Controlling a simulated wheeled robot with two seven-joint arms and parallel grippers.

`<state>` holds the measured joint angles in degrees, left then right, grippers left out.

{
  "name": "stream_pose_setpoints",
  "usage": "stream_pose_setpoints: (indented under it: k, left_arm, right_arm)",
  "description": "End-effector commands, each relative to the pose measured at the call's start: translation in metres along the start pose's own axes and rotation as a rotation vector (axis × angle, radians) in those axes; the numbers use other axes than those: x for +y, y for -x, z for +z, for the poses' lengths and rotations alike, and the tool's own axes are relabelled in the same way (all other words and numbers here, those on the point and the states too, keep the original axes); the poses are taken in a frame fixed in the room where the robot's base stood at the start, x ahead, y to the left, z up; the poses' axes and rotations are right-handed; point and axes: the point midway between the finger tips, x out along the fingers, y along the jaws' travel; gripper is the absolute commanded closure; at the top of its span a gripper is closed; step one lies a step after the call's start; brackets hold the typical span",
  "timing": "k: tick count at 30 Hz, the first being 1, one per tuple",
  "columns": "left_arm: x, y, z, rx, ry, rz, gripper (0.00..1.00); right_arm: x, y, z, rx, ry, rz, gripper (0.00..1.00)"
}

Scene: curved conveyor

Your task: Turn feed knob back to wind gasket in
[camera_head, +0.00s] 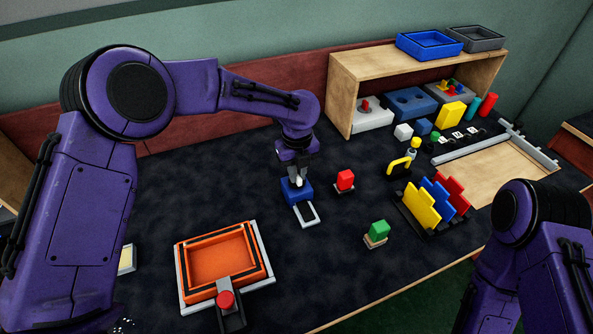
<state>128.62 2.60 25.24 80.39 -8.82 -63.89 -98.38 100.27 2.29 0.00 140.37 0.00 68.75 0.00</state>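A red knob (226,300) sits on a dark bracket (232,320) at the near edge of an orange tray (218,258), which lies in a grey frame. A black strip (254,238), which may be the gasket, shows along part of the tray's rim. My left gripper (297,181) points down at a blue block (295,192) with a pale open loop (307,214) in front of it, well away from the knob. Its fingertips are small and partly hidden, so I cannot tell whether they hold the block. My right arm is at the lower right; its gripper is out of view.
A red block (345,180) and a green block (377,230) stand on small bases to the right. A rack with yellow, blue and red plates (420,206) lies beyond them. A wooden shelf (345,85) stands at the back. The dark tabletop between tray and green block is clear.

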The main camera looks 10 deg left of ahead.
Motion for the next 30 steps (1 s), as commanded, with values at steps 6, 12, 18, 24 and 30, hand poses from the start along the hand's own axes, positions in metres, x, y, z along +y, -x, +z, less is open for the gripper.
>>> stream_pose_setpoints:
  k: [6,12,18,24,30]
  left_arm:
    - [0.000,0.000,0.001,-0.002,0.005,0.000,1.00]
    - [0.001,0.003,0.001,-0.001,0.053,0.001,1.00]
    - [0.000,0.005,0.001,-0.001,0.176,0.001,1.00]
    - [0.001,0.006,0.001,-0.001,0.356,0.002,1.00]
    - [0.001,0.004,0.001,-0.002,0.547,0.001,1.00]
  right_arm:
    - [0.000,0.001,0.000,0.000,0.000,0.000,0.57]
    - [0.001,0.010,-0.004,0.000,0.000,0.000,0.57]
    - [0.003,0.030,-0.012,0.000,0.000,0.000,0.57]
    - [0.005,0.052,-0.021,0.000,0.000,0.000,0.57]
    - [0.006,0.070,-0.029,0.000,0.000,0.000,0.57]
